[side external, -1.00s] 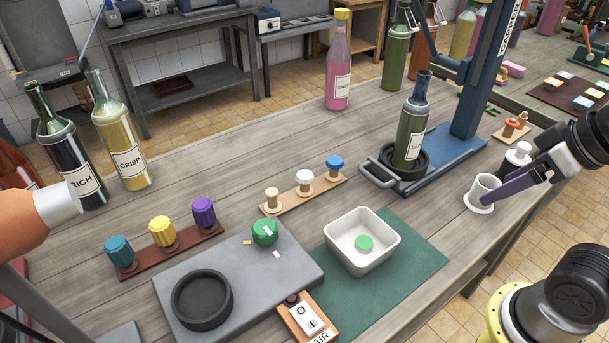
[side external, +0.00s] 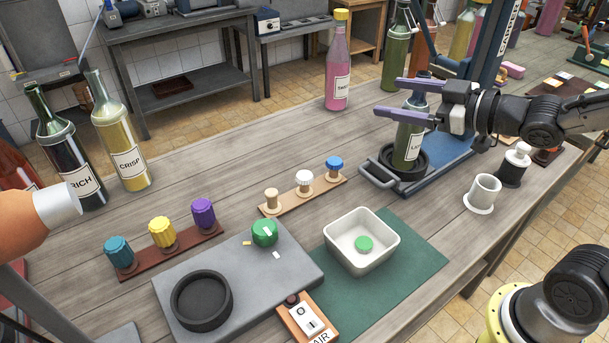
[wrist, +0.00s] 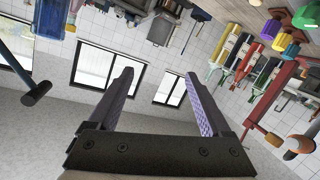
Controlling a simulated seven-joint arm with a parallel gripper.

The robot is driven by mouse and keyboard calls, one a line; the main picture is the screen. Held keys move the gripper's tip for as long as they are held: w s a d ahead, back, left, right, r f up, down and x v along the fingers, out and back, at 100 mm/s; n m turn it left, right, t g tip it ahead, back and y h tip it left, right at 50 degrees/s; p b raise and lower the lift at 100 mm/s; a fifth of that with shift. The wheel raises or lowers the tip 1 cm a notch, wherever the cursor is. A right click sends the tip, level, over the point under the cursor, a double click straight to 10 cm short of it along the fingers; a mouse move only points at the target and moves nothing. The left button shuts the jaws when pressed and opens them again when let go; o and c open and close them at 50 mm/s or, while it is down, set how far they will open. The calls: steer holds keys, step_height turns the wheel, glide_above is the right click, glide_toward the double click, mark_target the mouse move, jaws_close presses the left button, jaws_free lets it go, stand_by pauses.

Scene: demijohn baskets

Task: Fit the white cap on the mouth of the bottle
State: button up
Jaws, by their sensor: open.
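The white cap (side external: 305,177) stands in the middle of a short wooden strip, between a beige cap and a blue cap. A dark green bottle (side external: 408,140) stands upright in the round black holder of the blue stand. My gripper (side external: 388,98) is open, with its two purple fingers pointing left across the bottle's neck in the side view. They hide much of the neck and mouth. In the wrist view my gripper (wrist: 158,78) has nothing between its fingers, only the distant wall and windows.
A white tray (side external: 343,262) holding a green disc is in front. A pink bottle (side external: 338,70) stands behind.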

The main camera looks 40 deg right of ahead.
steer(key=a+f+n+g+y, duration=0.2)
steer(key=a+f+y, duration=0.25)
steer(key=f, duration=0.45)
steer(key=m+g, duration=0.1)
steer(key=m, duration=0.1)
glide_toward(305, 175)
steer(key=shift+w+a+f, duration=0.15)
steer(key=shift+w+a, duration=0.7)
steer(key=shift+a, duration=0.2)
steer(key=shift+d+f+x, duration=0.1)
steer(key=shift+d+x, duration=0.05)
steer(key=shift+x, duration=1.15)
steer(key=shift+d+f+x, duration=0.15)
steer(key=shift+d+x, duration=0.05)
steer(key=shift+x, duration=1.15)
steer(key=shift+w, duration=0.1)
jaws_close()
